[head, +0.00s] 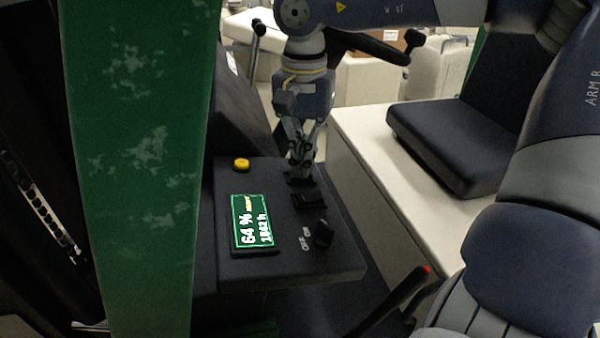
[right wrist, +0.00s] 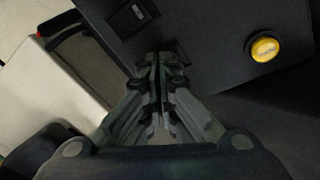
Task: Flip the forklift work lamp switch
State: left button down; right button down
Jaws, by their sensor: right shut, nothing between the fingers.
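A dark console panel (head: 285,280) carries a lit green display (head: 252,222) reading 64 % and 1862 h. A black rocker switch (head: 308,200) sits on the panel right of the display; it also shows in the right wrist view (right wrist: 131,16). A black rotary knob (head: 322,234) marked OFF and ON is nearer the front. Which of these is the work lamp switch, I cannot read. My right gripper (head: 299,178) is shut and empty, pointing down at the panel just behind the rocker. Its fingertips (right wrist: 160,58) partly hide a dark part there; contact cannot be told.
A yellow button (head: 241,165) stands on the panel's far left; it also shows in the right wrist view (right wrist: 264,49). A green post (head: 140,170) rises at left. A black seat (head: 450,140) is at right. A red-tipped lever (head: 405,290) stands at front right.

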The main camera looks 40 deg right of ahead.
jog(key=shift+f, duration=0.3)
jog(key=shift+s, duration=0.1)
jog(key=shift+r+p, duration=0.6)
jog(key=shift+r, duration=0.25)
notch_tip(320, 180, up, 6)
jog(key=p, duration=0.4)
jog(key=shift+f, duration=0.25)
jog(key=shift+f, duration=0.1)
